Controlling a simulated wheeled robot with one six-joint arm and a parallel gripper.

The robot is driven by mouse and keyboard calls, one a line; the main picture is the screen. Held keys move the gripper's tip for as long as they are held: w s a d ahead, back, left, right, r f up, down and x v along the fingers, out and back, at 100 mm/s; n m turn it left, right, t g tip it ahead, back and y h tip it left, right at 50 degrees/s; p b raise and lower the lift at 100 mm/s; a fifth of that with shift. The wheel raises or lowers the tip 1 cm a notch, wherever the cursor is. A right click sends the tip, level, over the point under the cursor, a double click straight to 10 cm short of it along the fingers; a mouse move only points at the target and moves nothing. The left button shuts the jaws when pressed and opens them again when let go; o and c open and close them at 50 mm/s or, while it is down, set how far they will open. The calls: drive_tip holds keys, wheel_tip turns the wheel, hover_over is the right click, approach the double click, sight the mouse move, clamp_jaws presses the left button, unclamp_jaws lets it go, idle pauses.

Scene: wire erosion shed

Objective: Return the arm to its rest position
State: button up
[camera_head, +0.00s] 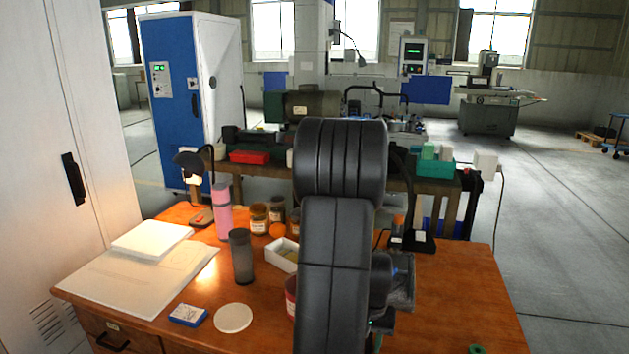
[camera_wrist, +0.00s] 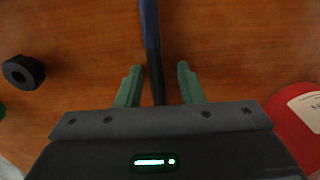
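My arm (camera_head: 340,240) rises in the middle of the head view and bends down over the wooden desk (camera_head: 450,290). In the wrist view, my gripper (camera_wrist: 160,66) has its two green fingers apart, above the wooden surface. A long dark blue and black stick-like object (camera_wrist: 150,35) runs between the fingers, with clear gaps on both sides. It looks untouched, and its near end is hidden by the gripper body. In the head view, my arm hides the fingertips.
A black ring (camera_wrist: 23,72) and a red round object with a pale label (camera_wrist: 300,115) flank the gripper. A grey cup (camera_head: 241,257), pink bottle (camera_head: 222,212), white box (camera_head: 283,255) and white disc (camera_head: 233,318) stand left of my arm. The desk's right side is mostly clear.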

drive_tip(key=shift+r, duration=2.1)
drive_tip(key=shift+f, duration=0.15)
